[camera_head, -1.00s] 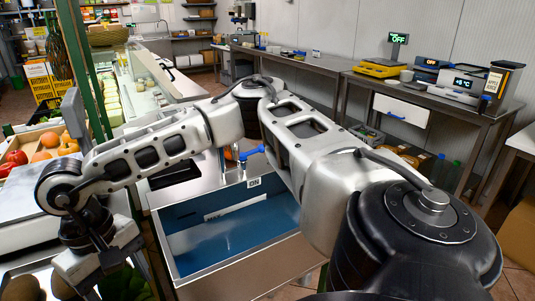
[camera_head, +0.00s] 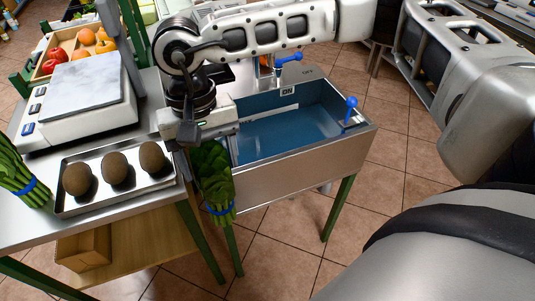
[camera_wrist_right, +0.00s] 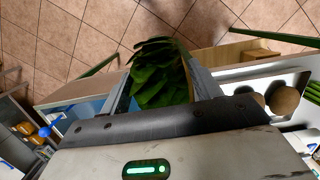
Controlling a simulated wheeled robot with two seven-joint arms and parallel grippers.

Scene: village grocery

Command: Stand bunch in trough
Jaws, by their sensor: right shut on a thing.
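My right gripper (camera_head: 208,137) is shut on a green leafy bunch (camera_head: 213,178) with a blue band. The bunch hangs leaves up and stems down at the trough's near left corner, outside its wall as far as I can tell. In the right wrist view its leaves (camera_wrist_right: 158,75) show between the two fingers. The metal trough (camera_head: 290,172) has a blue interior, and no bunch is seen standing in it. Its interior is partly hidden by my arm. My left gripper is not in view.
A tray (camera_head: 120,201) with three brown round fruits lies left of the gripper, beside a scale (camera_head: 85,85). Another green bunch (camera_head: 20,178) with a blue band stands at the left edge.

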